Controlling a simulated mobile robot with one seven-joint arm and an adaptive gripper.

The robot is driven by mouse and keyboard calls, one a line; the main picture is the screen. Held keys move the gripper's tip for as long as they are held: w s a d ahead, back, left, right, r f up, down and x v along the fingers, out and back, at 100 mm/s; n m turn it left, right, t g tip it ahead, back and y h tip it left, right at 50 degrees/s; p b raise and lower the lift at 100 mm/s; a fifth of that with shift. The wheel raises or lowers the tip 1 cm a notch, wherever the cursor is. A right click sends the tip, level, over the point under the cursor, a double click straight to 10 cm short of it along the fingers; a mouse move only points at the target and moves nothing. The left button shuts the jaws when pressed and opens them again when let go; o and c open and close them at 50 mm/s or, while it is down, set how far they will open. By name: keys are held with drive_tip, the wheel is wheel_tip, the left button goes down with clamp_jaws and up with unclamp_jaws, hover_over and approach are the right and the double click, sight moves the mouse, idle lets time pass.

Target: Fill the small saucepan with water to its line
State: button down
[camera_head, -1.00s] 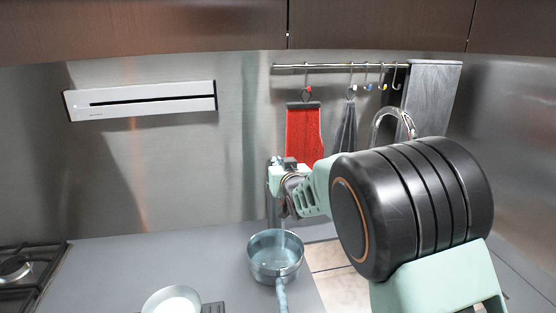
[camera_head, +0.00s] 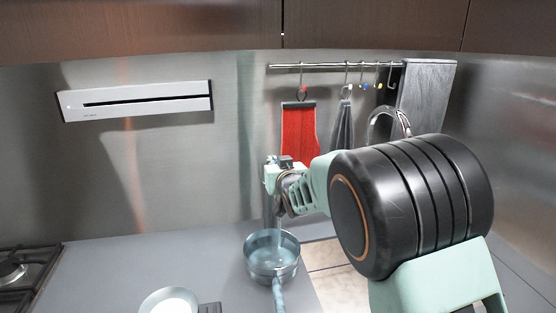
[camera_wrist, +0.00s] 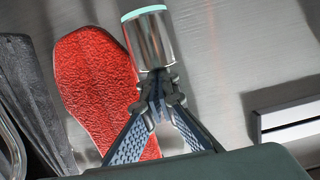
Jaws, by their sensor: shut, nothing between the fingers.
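The small saucepan (camera_head: 271,262) stands upright on the grey counter, its handle (camera_head: 279,294) towards the camera. Bluish water (camera_head: 272,254) shows inside it, and a pale vertical streak like a thin stream falls into it from above. I cannot make out the fill line. My gripper (camera_wrist: 156,104) is shut and empty in the wrist view. Its fingertips are at the end of a shiny metal cylinder with a teal rim (camera_wrist: 148,40), apparently part of the tap; I cannot tell whether they touch. In the head view, my wrist is above and behind the pan and the fingers are unclear.
The counter left of the pan is clear.

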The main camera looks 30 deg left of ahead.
drive_tip(key=s+d+r+b, duration=0.2)
drive_tip(key=s+d+r, duration=0.3)
drive_tip(key=s+d, duration=0.1)
drive_tip(key=shift+s+d+r+b, duration=0.3)
drive_tip(key=shift+s+r+b, duration=0.05)
drive_tip(key=shift+s, duration=0.5)
